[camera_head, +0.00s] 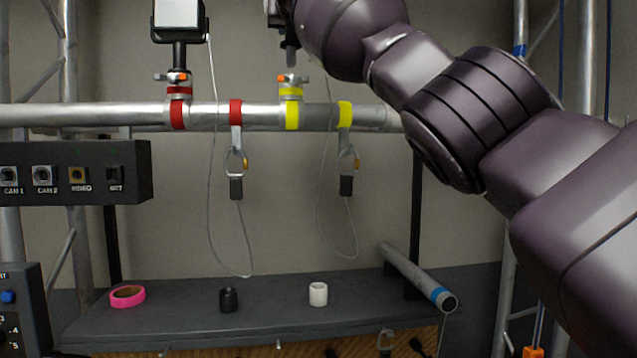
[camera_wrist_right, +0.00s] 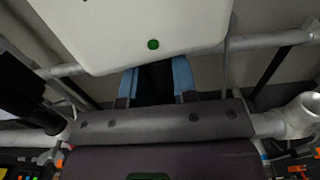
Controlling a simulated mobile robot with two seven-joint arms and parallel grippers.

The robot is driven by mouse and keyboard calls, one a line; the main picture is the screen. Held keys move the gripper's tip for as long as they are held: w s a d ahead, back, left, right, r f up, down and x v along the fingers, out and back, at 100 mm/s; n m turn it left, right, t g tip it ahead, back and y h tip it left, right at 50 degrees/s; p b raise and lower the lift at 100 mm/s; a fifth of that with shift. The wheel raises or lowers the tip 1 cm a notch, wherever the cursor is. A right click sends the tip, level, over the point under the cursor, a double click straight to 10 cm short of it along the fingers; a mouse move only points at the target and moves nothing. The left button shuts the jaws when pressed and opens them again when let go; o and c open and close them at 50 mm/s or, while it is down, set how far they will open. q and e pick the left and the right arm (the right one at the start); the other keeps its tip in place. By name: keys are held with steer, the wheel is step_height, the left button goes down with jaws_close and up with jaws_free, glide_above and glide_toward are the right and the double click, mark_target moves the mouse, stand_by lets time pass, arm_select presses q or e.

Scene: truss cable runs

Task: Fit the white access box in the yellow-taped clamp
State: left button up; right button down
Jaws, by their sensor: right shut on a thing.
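The yellow-taped clamp (camera_head: 291,86) sits on top of the horizontal truss pipe (camera_head: 262,116), with an orange-handled knob. My right gripper (camera_wrist_right: 155,85) is shut, its blue-padded fingers on either side of a dark part below the white access box (camera_wrist_right: 130,30). The box has a green dot on its face in the right wrist view. In the head view a dark spigot (camera_head: 291,54) points down just above the yellow-taped clamp, seemingly apart from it. The box is out of the picture above there. My left gripper is not in view.
A white-faced unit (camera_head: 178,14) stands in the red-taped clamp (camera_head: 178,92). Safety cables with clips hang at red tape (camera_head: 236,112) and yellow tape (camera_head: 345,114). A shelf (camera_head: 200,325) below holds pink tape (camera_head: 127,296), black and white cylinders and a loose pipe (camera_head: 415,275).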

mark_target(291, 57)
steer(key=shift+s, duration=0.2)
stand_by(0.4)
arm_select(q)
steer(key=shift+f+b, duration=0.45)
steer(key=shift+b, duration=0.05)
arm_select(e)
steer(key=shift+f, duration=0.65)
arm_select(q)
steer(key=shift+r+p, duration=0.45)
steer(key=shift+p, duration=0.05)
stand_by(0.6)
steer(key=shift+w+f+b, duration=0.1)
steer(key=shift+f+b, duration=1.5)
steer(key=shift+b, duration=0.15)
arm_select(e)
steer(key=shift+f, duration=2.55)
steer(key=c, duration=0.8)
jaws_free()
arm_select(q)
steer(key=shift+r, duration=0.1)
